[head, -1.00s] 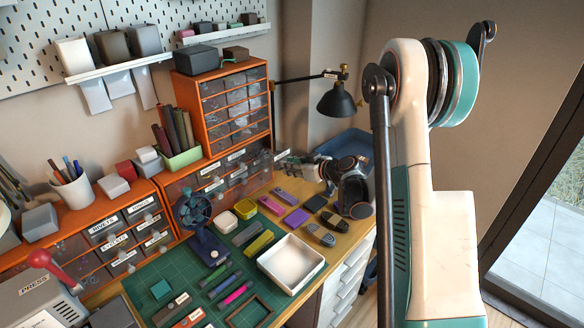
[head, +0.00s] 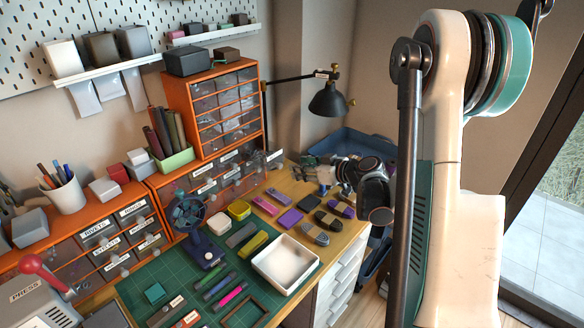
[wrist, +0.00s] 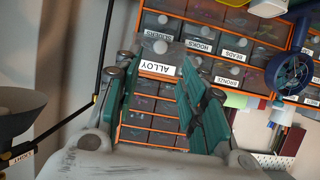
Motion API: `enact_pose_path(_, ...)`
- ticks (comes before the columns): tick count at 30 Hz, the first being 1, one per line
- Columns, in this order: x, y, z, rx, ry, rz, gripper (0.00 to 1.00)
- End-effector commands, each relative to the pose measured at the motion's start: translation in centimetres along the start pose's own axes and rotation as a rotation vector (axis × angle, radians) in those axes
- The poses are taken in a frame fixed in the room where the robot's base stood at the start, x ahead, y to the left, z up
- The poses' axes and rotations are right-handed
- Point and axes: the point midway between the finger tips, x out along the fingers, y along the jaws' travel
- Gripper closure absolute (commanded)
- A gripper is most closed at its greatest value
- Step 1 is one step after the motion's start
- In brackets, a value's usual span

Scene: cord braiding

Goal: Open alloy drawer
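The alloy drawer (wrist: 158,68), with its white ALLOY label, shows upside down in the wrist view between my fingers. Its front stands out in front of the neighbouring drawers, so it looks partly pulled out; how far is hard to judge. In the head view its labelled front (head: 275,157) juts past the right end of the orange cabinet. My gripper (head: 308,168) is to its right, with a visible gap. In the wrist view, the teal fingers of my gripper (wrist: 158,75) are spread wide with nothing gripped.
A black desk lamp (head: 328,100) stands behind my gripper. The bench below holds several small coloured blocks, a white tray (head: 286,262) and a blue fan (head: 188,212). A blue bin (head: 352,147) is behind at right. Other labelled drawers adjoin the alloy one.

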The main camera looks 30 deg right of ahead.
Motion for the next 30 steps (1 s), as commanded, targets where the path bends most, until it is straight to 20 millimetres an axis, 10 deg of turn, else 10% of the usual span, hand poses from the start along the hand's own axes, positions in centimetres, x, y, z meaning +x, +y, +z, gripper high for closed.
enact_pose_path(9,-3.1,0.0,0.0,0.0,0.0,0.0,0.62)
enact_pose_path(30,-2.8,-1.4,-1.8,0.005,-0.004,0.005,0.62)
